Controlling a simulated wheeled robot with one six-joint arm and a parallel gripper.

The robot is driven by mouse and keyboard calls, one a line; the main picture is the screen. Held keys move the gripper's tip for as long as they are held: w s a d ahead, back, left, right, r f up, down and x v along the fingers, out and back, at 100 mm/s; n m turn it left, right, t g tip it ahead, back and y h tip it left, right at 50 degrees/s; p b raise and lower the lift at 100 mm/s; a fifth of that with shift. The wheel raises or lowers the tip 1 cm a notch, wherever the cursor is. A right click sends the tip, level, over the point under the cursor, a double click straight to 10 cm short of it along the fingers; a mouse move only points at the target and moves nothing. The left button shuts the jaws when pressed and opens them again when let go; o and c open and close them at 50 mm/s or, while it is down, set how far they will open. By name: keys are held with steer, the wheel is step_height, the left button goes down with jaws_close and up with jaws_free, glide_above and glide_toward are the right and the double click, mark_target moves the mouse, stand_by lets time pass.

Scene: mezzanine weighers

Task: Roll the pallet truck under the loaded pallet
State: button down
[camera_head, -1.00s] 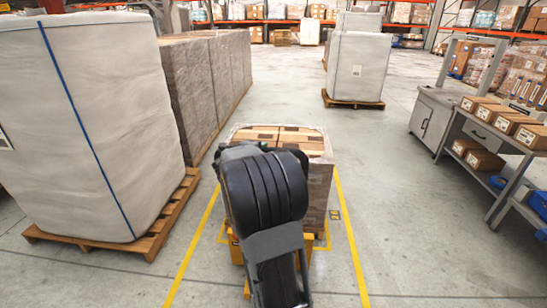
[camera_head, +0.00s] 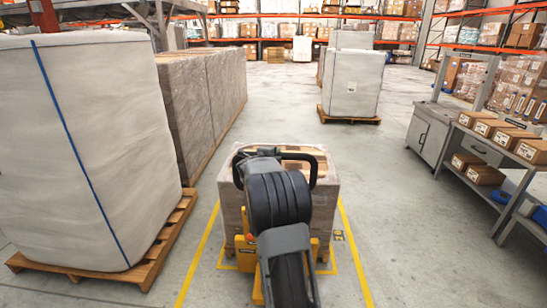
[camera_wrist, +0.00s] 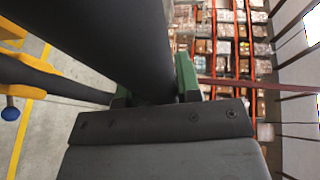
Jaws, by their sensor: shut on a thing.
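The loaded pallet, a wrapped stack of brown boxes (camera_head: 325,195), stands inside a yellow floor outline ahead of me. The yellow pallet truck (camera_head: 270,253) is at its near side; my arm covers much of it. Its forks are hidden, so I cannot tell how far under the pallet they reach. The truck's dark handle loop (camera_head: 313,165) shows around my wrist. In the wrist view my gripper (camera_wrist: 153,92) is shut on the dark handle bar (camera_wrist: 105,35), between its green-edged fingers. Part of the yellow truck (camera_wrist: 35,72) shows at the left.
A white-wrapped tall load (camera_head: 85,150) on a wooden pallet and a row of wrapped stacks (camera_head: 195,100) line the left. Another white load (camera_head: 352,88) stands farther ahead. A workbench (camera_head: 430,135) with cartons is on the right. Floor lies open ahead right.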

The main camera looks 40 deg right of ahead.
steer(key=shift+s+r, duration=0.1)
steer(key=shift+s, duration=0.05)
steer(key=c, duration=0.9)
jaws_free()
steer(key=shift+d, duration=0.1)
steer(key=shift+c, duration=0.2)
steer(key=shift+o, duration=0.7)
steer(key=shift+a, duration=0.2)
steer(key=b+v, duration=0.2)
steer(key=v, duration=1.1)
steer(key=shift+a, duration=0.35)
steer(key=shift+r, duration=0.1)
